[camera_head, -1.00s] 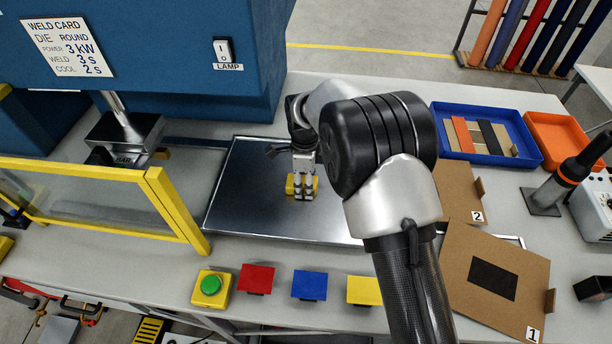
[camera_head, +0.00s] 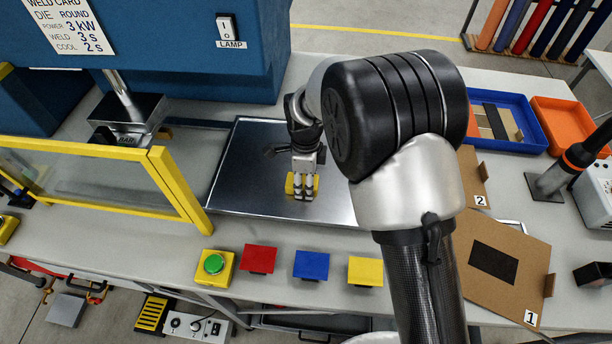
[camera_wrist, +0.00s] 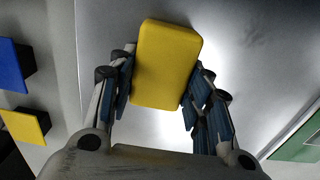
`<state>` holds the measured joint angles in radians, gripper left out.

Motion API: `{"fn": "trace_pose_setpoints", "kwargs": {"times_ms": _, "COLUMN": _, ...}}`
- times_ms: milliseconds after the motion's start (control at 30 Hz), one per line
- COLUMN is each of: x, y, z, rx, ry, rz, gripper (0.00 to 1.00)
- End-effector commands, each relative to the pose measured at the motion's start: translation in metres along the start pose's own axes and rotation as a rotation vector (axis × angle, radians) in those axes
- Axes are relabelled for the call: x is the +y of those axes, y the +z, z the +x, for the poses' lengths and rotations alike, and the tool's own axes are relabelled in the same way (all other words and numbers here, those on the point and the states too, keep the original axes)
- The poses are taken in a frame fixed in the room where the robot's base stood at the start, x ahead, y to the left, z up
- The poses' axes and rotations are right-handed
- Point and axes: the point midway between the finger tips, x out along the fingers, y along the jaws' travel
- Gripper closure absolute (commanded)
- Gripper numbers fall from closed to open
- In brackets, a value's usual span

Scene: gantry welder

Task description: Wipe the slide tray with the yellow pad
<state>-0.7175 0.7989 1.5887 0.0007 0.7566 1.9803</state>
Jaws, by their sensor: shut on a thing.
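The yellow pad (camera_wrist: 166,62) is held between the two fingers of my gripper (camera_wrist: 160,88) in the wrist view. In the head view my gripper (camera_head: 303,186) points down over the slide tray, with the yellow pad (camera_head: 291,184) at its fingertips. The slide tray (camera_head: 258,160) is a flat grey metal plate with a raised rim. The pad is over the tray's middle; I cannot tell whether it touches the surface. My arm hides the tray's right part.
A yellow-framed clear guard (camera_head: 100,180) stands left of the tray, by the blue welder (camera_head: 170,40). A green button (camera_head: 214,264) and red (camera_head: 259,258), blue (camera_head: 311,264) and yellow (camera_head: 365,271) blocks line the front. Cardboard boards (camera_head: 500,270) and a blue bin (camera_head: 520,120) are right.

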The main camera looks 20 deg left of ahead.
Motion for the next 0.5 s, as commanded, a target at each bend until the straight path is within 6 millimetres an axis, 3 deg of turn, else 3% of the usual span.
{"fn": "trace_pose_setpoints", "kwargs": {"times_ms": 300, "x": 0.0, "y": -0.022, "z": 0.003, "rx": 0.001, "ry": 0.001, "rz": 0.002, "gripper": 0.74}}
{"fn": "trace_pose_setpoints", "kwargs": {"times_ms": 500, "x": -0.007, "y": -0.025, "z": 0.003, "rx": 0.001, "ry": 0.0, "rz": 0.0, "gripper": 0.74}}
